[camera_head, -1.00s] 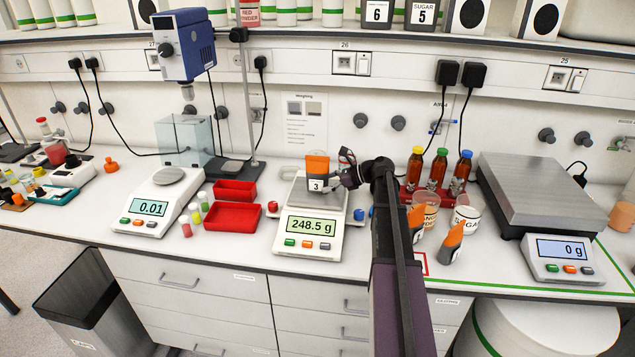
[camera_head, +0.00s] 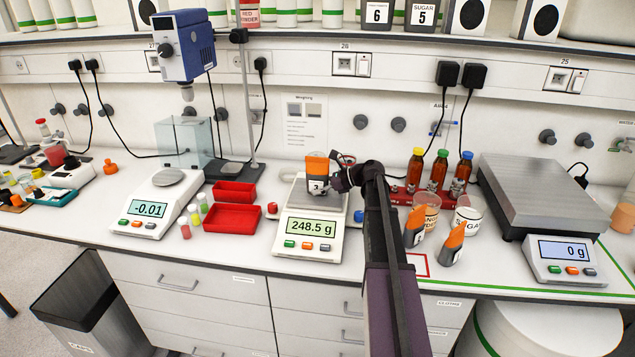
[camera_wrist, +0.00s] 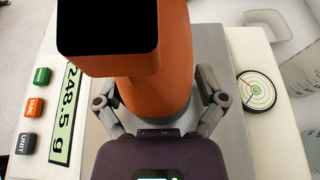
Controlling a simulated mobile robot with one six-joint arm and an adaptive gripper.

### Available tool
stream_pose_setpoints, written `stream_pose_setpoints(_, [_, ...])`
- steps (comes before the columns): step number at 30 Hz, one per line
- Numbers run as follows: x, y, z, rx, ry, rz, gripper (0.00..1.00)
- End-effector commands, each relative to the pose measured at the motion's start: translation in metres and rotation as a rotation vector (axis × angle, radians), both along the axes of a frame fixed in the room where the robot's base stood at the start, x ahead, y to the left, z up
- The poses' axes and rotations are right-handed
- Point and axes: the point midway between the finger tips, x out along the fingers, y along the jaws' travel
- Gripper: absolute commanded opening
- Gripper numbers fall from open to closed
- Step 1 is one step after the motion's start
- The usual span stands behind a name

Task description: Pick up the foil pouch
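I cannot make out anything that is clearly a foil pouch. An orange-topped grey container (camera_head: 317,167) marked 3 stands upright on the middle balance (camera_head: 309,235), which reads 248.5 g. My gripper (camera_head: 329,182) is low beside its right side in the head view. In the wrist view the container's orange body (camera_wrist: 160,85) with a black top fills the middle. My gripper (camera_wrist: 160,95) has one finger on each side of it, spread apart. Its lower part is partly hidden by my gripper, and contact is hard to tell.
Red trays (camera_head: 232,216) and small vials lie left of the balance. Brown bottles (camera_head: 437,170), labelled tubs (camera_head: 468,215) and two tilted orange-and-grey containers (camera_head: 453,244) stand right of my arm. A large scale (camera_head: 545,195) is further right. A shelf runs above.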

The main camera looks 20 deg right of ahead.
Motion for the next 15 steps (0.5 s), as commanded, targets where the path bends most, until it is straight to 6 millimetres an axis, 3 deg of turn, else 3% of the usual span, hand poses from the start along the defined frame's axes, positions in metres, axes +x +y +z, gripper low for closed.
stream_pose_setpoints(1, [-0.0001, -0.0001, 0.0, 0.0, 0.0, 0.0, 0.58])
stream_pose_setpoints(6, [-0.0001, 0.0, -0.0001, 0.0, 0.0, 0.0, 0.08])
stream_pose_setpoints(7, [-0.0001, 0.0, -0.0001, 0.0, 0.0, 0.0, 0.01])
stream_pose_setpoints(15, [-0.0001, 0.0001, 0.0003, 0.0, 0.0, 0.0, 0.01])
